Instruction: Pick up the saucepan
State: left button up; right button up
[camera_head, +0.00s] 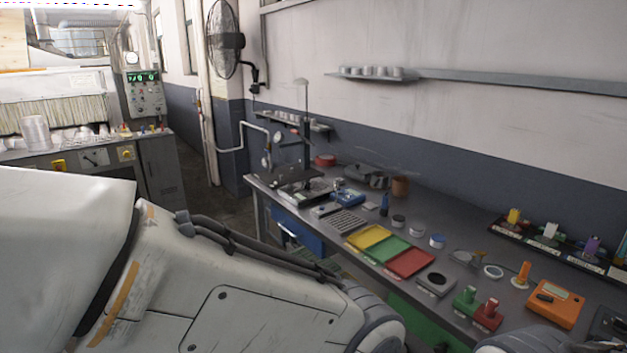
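I cannot make out a saucepan in the head view. A dark, low, rounded object (365,176) sits at the back of the long grey workbench (335,222), but it is too small to tell what it is. Neither of my grippers shows. A large white arm link of mine fills the lower left and hides part of the floor and the bench front. Another link of mine shows at the bottom right edge.
Yellow (369,238), green (388,250) and red (410,263) trays lie on the bench. An orange meter (555,304) stands at the right. A wall shelf (520,83) runs above. A control cabinet (90,165) stands far left. Open floor lies between cabinet and bench.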

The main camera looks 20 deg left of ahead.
aim_at(379, 179)
jog(key=u, duration=0.4)
jog(key=i, duration=0.4)
jog(key=u, duration=0.55)
jog(key=i, duration=2.4)
jog(key=z, duration=0.35)
